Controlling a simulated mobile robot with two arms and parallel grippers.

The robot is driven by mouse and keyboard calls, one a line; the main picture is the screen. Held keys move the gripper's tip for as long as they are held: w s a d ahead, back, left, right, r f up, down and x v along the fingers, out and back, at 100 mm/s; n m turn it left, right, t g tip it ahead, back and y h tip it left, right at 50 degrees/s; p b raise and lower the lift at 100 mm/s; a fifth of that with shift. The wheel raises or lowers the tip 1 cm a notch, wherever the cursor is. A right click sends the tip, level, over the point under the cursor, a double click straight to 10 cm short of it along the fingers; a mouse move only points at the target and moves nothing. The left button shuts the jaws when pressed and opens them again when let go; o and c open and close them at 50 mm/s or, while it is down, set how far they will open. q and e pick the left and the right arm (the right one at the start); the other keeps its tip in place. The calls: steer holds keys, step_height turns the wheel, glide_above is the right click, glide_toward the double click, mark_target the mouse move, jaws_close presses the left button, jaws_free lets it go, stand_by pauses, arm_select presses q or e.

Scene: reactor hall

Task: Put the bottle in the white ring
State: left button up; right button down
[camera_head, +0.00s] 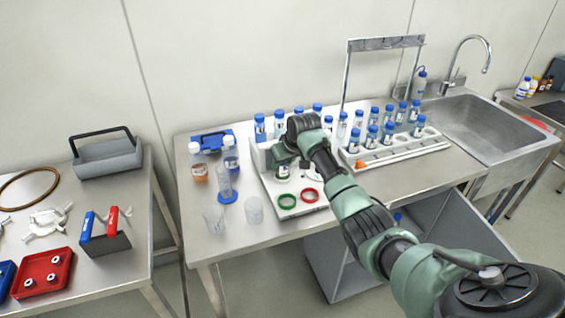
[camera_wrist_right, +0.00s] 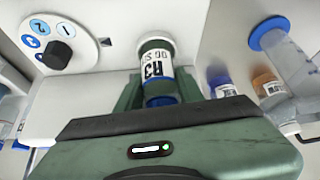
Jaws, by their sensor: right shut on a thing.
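My right gripper (camera_head: 284,158) reaches in from the lower right over a white station (camera_head: 270,185). In the wrist view my right gripper (camera_wrist_right: 158,92) is shut on a bottle (camera_wrist_right: 156,66) with a white label marked R3; its blue cap end is towards the gripper. In the head view the bottle (camera_head: 283,173) shows below the gripper. A green ring (camera_head: 287,201) and a red ring (camera_head: 309,195) lie on the front of the station. A pale round edge by my forearm may be the white ring, mostly hidden. I cannot tell whether the bottle touches the station. My left gripper is out of view.
A rack (camera_head: 395,153) with several blue-capped bottles stands right of the station, under a metal frame. Left of it are an orange-filled bottle (camera_head: 199,171), a cylinder on a blue base and two clear beakers (camera_head: 254,210). A sink (camera_head: 490,128) is at the right.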

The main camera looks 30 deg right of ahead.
steer(key=c, duration=0.9)
jaws_free()
steer(key=shift+f, duration=0.1)
steer(key=shift+s+r, duration=0.1)
steer(key=shift+r, duration=0.25)
steer(key=b+v, duration=0.1)
steer(key=v, duration=1)
steer(key=shift+s+r+b, duration=0.15)
steer(key=shift+r+b, duration=0.1)
steer(key=shift+b, duration=0.1)
steer(key=shift+f, duration=0.1)
